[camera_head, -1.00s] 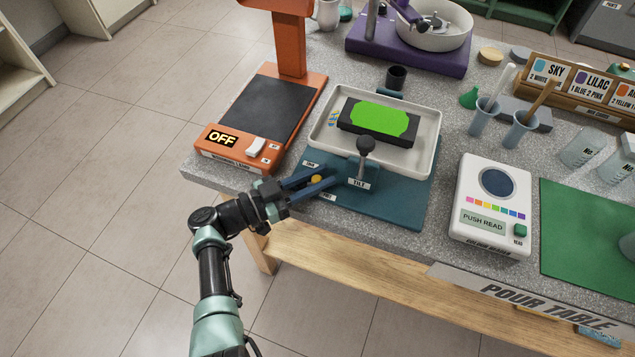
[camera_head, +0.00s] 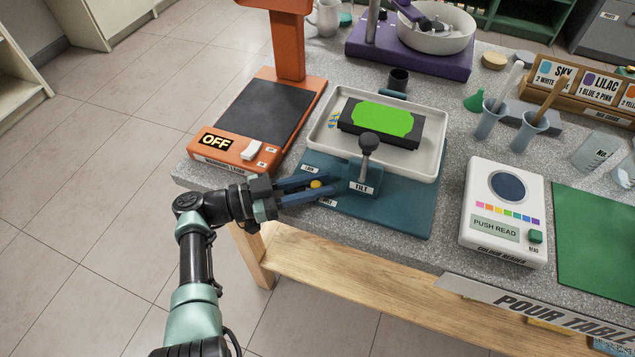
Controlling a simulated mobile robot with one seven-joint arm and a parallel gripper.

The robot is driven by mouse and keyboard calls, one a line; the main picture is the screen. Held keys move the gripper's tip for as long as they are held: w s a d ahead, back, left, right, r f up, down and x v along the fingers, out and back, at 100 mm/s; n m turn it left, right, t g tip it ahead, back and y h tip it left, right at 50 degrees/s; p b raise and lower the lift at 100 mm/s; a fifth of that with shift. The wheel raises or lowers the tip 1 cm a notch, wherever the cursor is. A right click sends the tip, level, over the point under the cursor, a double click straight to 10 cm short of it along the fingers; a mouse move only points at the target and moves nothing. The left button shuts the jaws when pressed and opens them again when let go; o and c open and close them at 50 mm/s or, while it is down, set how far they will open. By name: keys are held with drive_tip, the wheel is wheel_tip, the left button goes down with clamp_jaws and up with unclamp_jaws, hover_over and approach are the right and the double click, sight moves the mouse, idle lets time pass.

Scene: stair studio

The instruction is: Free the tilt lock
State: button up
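The teal tilt stand (camera_head: 395,212) sits at the table's front edge, with a TILT label and an upright lever with a dark ball knob (camera_head: 369,143). A small yellow knob (camera_head: 316,184) is on the left part of its base, between a partly hidden label behind, which seems to read LOCK, and one in front (camera_head: 327,202). My gripper (camera_head: 318,183) reaches in from the left with its two blue fingers apart, one behind and one in front of the yellow knob. I cannot tell whether either finger touches it. The slider's lower part is hidden.
A white tray (camera_head: 433,150) with a dark block and green top (camera_head: 381,119) sits on the stand. The orange warming plate (camera_head: 262,115), showing OFF, is at left. The colour reader (camera_head: 505,212) is at right. Open floor lies left of the table.

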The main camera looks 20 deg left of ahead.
drive_tip(key=o, duration=0.4)
drive_tip(key=shift+a+r, duration=0.1)
drive_tip(key=shift+a, duration=0.15)
drive_tip(key=shift+d, duration=0.15)
drive_tip(key=b+v, duration=0.3)
drive_tip(key=v, duration=1)
